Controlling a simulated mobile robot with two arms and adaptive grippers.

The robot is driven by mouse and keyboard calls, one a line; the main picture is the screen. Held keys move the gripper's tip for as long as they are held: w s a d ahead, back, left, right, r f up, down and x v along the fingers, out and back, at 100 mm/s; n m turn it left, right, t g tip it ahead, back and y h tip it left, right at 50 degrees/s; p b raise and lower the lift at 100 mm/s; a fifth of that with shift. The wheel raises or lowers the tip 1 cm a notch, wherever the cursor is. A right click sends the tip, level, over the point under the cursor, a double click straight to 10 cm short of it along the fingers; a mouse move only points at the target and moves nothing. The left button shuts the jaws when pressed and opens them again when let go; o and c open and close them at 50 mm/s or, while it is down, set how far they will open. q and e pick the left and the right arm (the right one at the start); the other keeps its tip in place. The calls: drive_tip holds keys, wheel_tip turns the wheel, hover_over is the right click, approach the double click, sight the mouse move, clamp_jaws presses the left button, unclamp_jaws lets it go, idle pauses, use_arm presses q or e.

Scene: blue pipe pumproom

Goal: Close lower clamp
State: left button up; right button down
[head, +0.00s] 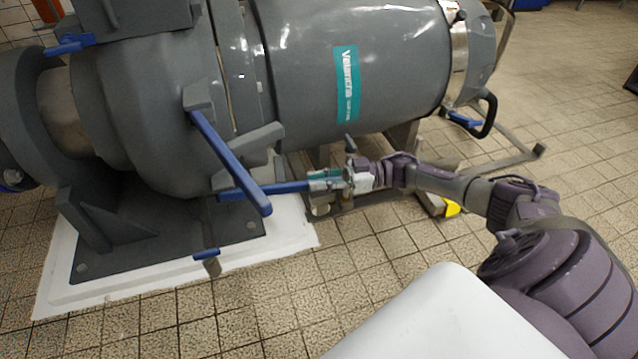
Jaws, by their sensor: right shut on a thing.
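A large grey pump (150,110) with a cylindrical motor housing (300,70) fills the upper left of the head view. The lower clamp is a blue lever (285,187) low on the pump, lying nearly level and pointing right. My right gripper (325,180) is shut on the right end of this lever, and its fingers hide that end. A second, longer blue lever (225,155) slants down to the right and crosses in front of the lower one. My left gripper is not in view.
The pump stands on a white plinth (300,235) with a raised edge. A small blue handle (207,254) sticks up near its front edge. A black loop handle (490,115) and metal frame legs are at the right. The tiled floor in front is free.

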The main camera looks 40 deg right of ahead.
drive_tip(key=c, duration=1.1)
unclamp_jaws()
drive_tip(key=v, duration=1.2)
drive_tip(key=shift+f, duration=0.1)
